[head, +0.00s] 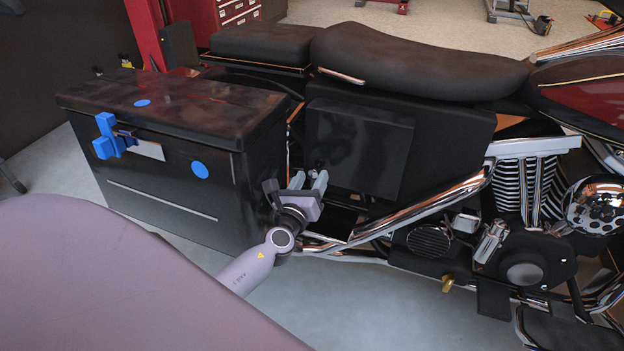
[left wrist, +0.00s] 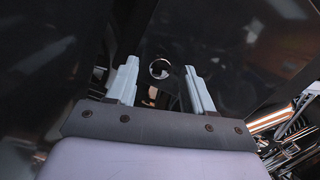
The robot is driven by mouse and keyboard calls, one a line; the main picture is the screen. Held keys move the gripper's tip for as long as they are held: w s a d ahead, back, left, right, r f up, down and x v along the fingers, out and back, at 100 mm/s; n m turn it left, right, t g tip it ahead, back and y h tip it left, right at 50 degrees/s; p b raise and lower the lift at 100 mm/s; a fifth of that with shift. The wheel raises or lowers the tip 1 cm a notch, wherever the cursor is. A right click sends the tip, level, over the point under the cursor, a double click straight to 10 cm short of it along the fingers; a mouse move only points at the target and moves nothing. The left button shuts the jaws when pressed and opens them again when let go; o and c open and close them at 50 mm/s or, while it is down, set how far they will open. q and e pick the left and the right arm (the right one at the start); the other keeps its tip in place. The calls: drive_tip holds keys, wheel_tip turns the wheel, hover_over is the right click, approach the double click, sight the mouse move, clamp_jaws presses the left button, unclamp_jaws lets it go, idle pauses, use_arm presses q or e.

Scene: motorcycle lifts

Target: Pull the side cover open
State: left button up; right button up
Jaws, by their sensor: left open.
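The side cover (head: 365,145) is a dark, flat panel on the motorcycle's flank below the seat, and it also shows as a dark surface in the left wrist view (left wrist: 245,55). My left gripper (head: 309,179) is at the cover's lower left edge, with its fingers pointing at the motorcycle. In the left wrist view the gripper (left wrist: 162,75) is open, and a round chrome-rimmed piece (left wrist: 159,68) shows between its fingertips. I cannot tell whether the fingers touch it. My right gripper is not in view.
A black side case (head: 170,205) with blue fittings (head: 108,140) stands just left of my left gripper. Chrome exhaust pipes (head: 425,210) run below and right of the cover. The engine (head: 525,200) is further right. The seat (head: 420,65) overhangs above.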

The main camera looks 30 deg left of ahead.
use_arm(q)
drive_tip(key=shift+w+a, duration=0.15)
drive_tip(key=shift+w, duration=0.5)
clamp_jaws()
drive_tip(key=shift+s, duration=0.1)
